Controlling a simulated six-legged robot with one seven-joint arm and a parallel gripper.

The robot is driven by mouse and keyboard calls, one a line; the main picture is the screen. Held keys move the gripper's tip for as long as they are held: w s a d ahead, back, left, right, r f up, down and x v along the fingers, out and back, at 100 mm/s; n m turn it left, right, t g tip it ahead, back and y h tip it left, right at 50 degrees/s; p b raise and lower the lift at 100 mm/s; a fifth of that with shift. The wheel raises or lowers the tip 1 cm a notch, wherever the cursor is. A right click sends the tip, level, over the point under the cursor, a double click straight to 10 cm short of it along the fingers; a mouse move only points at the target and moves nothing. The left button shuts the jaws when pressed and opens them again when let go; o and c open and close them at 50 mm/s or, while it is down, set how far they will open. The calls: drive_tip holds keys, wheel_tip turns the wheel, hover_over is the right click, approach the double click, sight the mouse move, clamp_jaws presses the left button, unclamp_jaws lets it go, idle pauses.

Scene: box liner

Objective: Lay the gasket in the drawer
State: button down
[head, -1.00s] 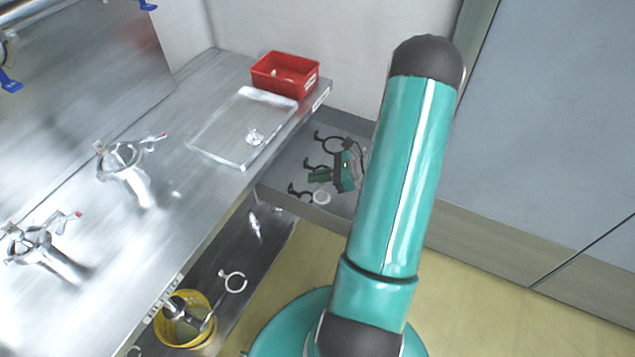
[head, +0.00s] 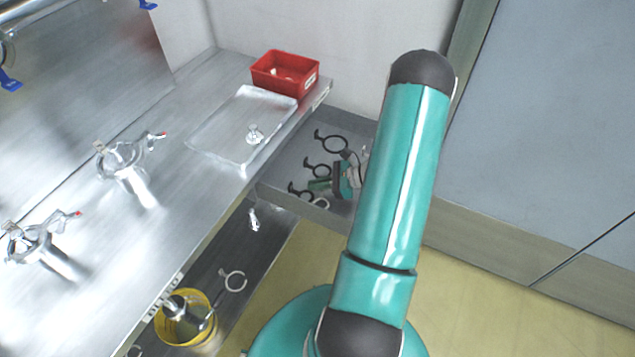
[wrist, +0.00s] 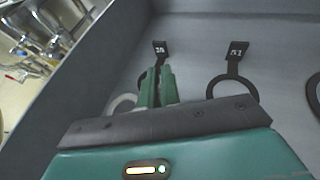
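The white ring gasket (head: 320,203) is low in the grey drawer (head: 275,180), at its near side; the drawer's wall and my gripper partly hide it. It also shows in the wrist view (wrist: 123,103), just left of my fingers. My gripper (head: 318,186) reaches down into the drawer. Its green fingers (wrist: 157,85) are nearly together and appear shut on the gasket, but the grip point is hidden. Black ring shapes with labelled tabs lie on the drawer floor: one behind my fingers (wrist: 160,48), another to the right (wrist: 233,90).
A red bin (head: 285,73) and a clear tray (head: 215,125) stand on the metal bench. Below it, a shelf holds another white ring (head: 234,281) and a yellow container (head: 187,318). Metal clamps (head: 122,160) stand on the bench. The drawer's walls enclose my gripper.

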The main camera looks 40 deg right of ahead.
drive_tip(key=c, duration=1.6)
unclamp_jaws()
drive_tip(key=shift+r, duration=0.1)
drive_tip(key=shift+r, duration=0.2)
drive_tip(key=r+v, duration=0.1)
drive_tip(key=v, duration=1.1)
wheel_tip(320, 180, up, 8)
drive_tip(key=n+g, duration=0.5)
drive_tip(key=n, duration=0.1)
hover_over(324, 198)
drive_tip(key=a+r+n+g+h, duration=0.3)
drive_tip(key=a+r+n, duration=0.55)
drive_tip(key=a, duration=0.35)
drive_tip(key=s+a+r+n+t+h, duration=0.1)
drive_tip(key=s+a+r+n+h, duration=0.1)
drive_tip(key=a+r+n, duration=0.2)
drive_tip(key=s+a+r+n+t+h, duration=0.1)
drive_tip(key=s+a+r+n+h, duration=0.1)
drive_tip(key=a, duration=0.4)
drive_tip(key=s+a+r+n+t+h, duration=0.1)
drive_tip(key=s+a+r+n+h, duration=0.1)
drive_tip(key=r+n, duration=0.4)
drive_tip(key=shift+s+a+r+n, duration=0.1)
drive_tip(key=shift+s+a+n, duration=0.25)
drive_tip(key=shift+a, duration=0.35)
drive_tip(key=shift+s+a+n, duration=0.2)
drive_tip(key=shift+s+a, duration=0.1)
drive_tip(key=shift+a, duration=0.4)
